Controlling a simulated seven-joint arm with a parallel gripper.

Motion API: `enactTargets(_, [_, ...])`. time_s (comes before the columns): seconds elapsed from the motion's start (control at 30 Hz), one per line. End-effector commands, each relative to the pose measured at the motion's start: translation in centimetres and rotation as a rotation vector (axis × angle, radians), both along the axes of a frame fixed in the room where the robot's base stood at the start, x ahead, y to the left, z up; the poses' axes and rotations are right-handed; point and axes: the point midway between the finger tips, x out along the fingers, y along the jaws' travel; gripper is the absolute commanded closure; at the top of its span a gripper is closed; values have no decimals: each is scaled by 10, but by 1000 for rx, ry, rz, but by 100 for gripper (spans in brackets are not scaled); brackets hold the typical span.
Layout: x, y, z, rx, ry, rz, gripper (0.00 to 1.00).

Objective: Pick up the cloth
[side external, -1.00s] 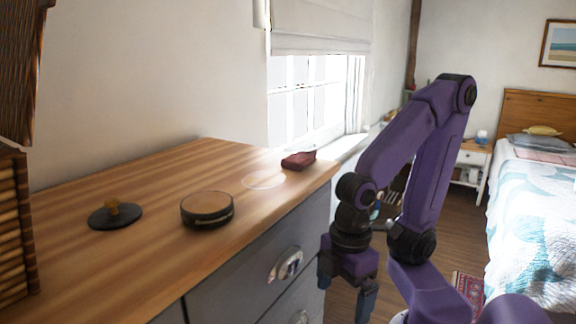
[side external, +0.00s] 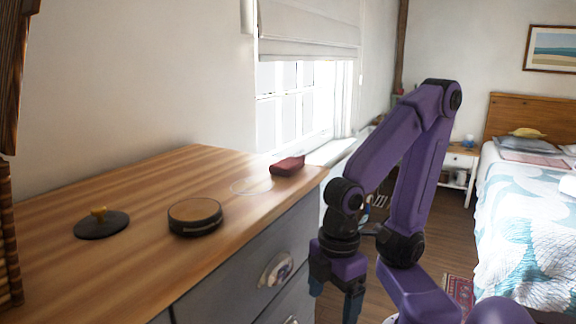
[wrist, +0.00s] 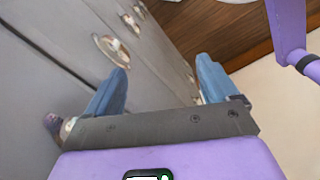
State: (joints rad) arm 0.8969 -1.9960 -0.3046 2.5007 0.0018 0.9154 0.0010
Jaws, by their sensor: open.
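A small dark red folded item (side external: 287,166), which looks like the cloth, lies on the wooden dresser top (side external: 130,185) near its far right corner. My gripper (side external: 334,292) hangs pointing down in front of the dresser's drawers, below the level of the top and well apart from the red item. Its two blue fingers are spread with nothing between them. In the wrist view my gripper (wrist: 161,72) faces the grey drawer fronts (wrist: 60,50), and the red item is not in that view.
A round wooden-topped tin (side external: 195,215) and a black disc with a gold knob (side external: 102,223) stand on the dresser. A thin pale ring (side external: 252,187) lies near the red item. Metal drawer handles (side external: 276,270) stick out near my gripper. A bed (side external: 535,220) stands at right.

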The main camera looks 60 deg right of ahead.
Motion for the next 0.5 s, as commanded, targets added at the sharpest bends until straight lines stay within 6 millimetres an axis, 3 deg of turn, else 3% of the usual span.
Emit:
enactTargets(0.17, [12,14,27,39,-17,-54,13])
enactTargets(0.33, [33,30,88,111,-45,-181,13])
enactTargets(0.5, [54,28,158,181,-73,-362,13])
